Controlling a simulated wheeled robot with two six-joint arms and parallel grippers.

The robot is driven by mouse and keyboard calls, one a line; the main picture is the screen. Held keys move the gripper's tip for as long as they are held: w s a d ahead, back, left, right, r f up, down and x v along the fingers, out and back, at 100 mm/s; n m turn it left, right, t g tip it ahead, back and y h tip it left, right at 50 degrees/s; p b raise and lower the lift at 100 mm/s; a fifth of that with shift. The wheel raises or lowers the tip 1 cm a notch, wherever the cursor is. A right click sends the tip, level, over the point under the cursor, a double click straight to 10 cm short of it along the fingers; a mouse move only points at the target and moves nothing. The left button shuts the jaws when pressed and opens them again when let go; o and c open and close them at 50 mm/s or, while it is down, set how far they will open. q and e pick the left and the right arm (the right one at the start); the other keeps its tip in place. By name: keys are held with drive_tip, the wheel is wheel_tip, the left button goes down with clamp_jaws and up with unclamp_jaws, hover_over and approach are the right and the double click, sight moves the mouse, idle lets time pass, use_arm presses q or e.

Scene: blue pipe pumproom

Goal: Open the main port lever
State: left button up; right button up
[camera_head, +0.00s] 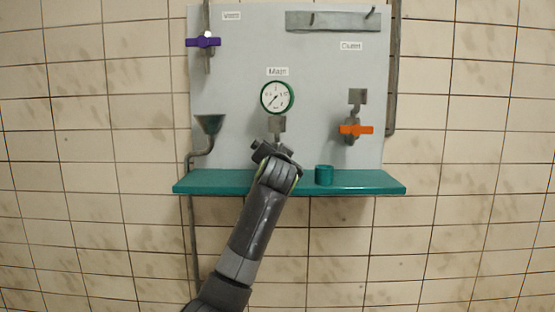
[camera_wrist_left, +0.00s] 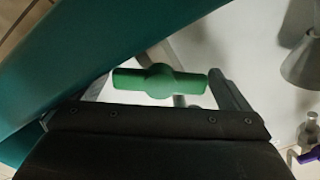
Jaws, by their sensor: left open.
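The main port lever (camera_wrist_left: 160,81) is a green two-winged handle with a round hub. In the left wrist view it lies level across the picture, between the two fingers of my left gripper (camera_wrist_left: 163,88). The gripper is open, with a finger near each end of the lever; whether either touches it I cannot tell. In the head view my left gripper (camera_head: 272,150) is just below the grey fitting under the pressure gauge (camera_head: 277,97) and the "Main" label (camera_head: 278,72). It hides the green lever there. My right gripper is not in view.
A teal shelf (camera_head: 370,184) runs below the pale panel, with a teal cup (camera_head: 324,175) right of my arm. A purple lever (camera_head: 203,42) is upper left, a funnel (camera_head: 209,124) below it, and an orange lever (camera_head: 355,130) at right. A hook rail (camera_head: 334,21) is above.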

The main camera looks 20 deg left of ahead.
use_arm(q)
drive_tip(key=shift+s+d+f+b, duration=0.15)
drive_tip(key=shift+s+b, duration=0.25)
drive_tip(key=shift+s, duration=0.1)
drive_tip(key=b+v, duration=0.8)
drive_tip(key=v, duration=0.8)
drive_tip(key=shift+s+r, duration=0.15)
drive_tip(key=shift+r, duration=0.05)
